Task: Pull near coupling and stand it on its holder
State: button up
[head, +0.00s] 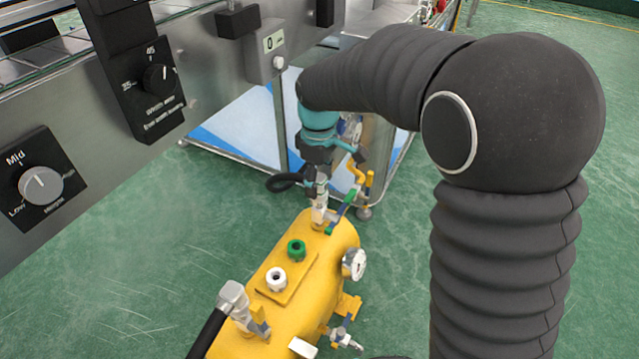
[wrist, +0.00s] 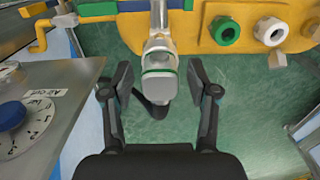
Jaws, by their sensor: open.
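A yellow tank (head: 325,257) carries a silver coupling (head: 320,212) at its far end and another silver coupling with a black hose (head: 232,297) at its near end. My gripper (head: 315,182) is at the far-end coupling. In the wrist view my gripper (wrist: 160,88) is open, with one finger on each side of a silver coupling with a green band (wrist: 160,72); gaps show on both sides. A green ring-shaped holder (head: 296,249) and a white one (head: 276,279) stand empty on the tank's top plate. They also show in the wrist view.
A pressure gauge (head: 354,263) sticks out from the tank's side. A steel control panel with knobs (head: 40,185) stands at the left. A panel with a blue dial (wrist: 12,116) is left of my fingers. A yellow valve lever (head: 362,180) is beside my gripper. Green floor is open around the tank.

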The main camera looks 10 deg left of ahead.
aim_at(319, 177)
dwell(0.9)
grip_shut()
jog(key=shift+r, duration=0.1)
jog(key=shift+r+p, duration=1.7)
jog(key=shift+r, duration=1.2)
